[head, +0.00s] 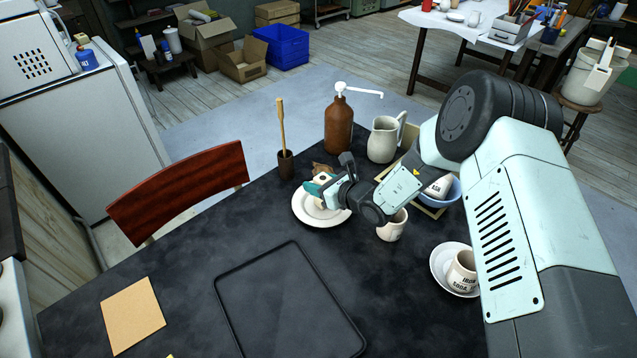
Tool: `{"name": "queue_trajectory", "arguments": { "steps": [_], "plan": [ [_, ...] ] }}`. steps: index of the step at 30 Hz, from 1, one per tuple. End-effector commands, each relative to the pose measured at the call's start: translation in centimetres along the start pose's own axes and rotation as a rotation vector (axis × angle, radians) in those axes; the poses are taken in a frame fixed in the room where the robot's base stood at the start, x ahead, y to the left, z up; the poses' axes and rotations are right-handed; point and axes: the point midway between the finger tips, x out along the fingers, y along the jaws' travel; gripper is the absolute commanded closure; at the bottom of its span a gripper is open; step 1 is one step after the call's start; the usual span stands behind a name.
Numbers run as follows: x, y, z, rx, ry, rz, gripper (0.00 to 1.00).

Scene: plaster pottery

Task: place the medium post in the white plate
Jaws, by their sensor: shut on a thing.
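The white plate (302,213) lies on the dark table, left of my arm. My gripper (322,185) is over the plate's upper part, with one teal fingertip on the left and a dark finger behind. It is shut on a small pale piece (321,178), which looks like the medium post. The fingers hide most of the piece. I cannot tell whether it touches the plate or is held just above it.
A brown pump bottle (339,125), a dark cup with a wooden stick (285,163) and a white pitcher (384,140) stand behind the plate. A mug (392,226), a blue bowl (452,191) and a saucer (440,262) are right. A black tray (290,305) lies in front.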

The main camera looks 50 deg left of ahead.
Motion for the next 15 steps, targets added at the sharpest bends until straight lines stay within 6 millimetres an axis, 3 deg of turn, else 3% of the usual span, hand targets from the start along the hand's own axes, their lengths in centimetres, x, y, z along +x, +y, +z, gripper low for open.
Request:
{"name": "queue_trajectory", "arguments": {
  "steps": [4,5,9,15],
  "plan": [
    [0.12,-0.02,-0.26,0.001,-0.001,0.0,0.97],
    [0.1,-0.01,-0.26,0.0,0.0,0.0,0.53],
    [0.09,0.0,-0.25,0.0,0.001,0.0,0.32],
    [0.09,0.01,-0.24,0.0,0.001,0.0,0.32]
  ]
}}
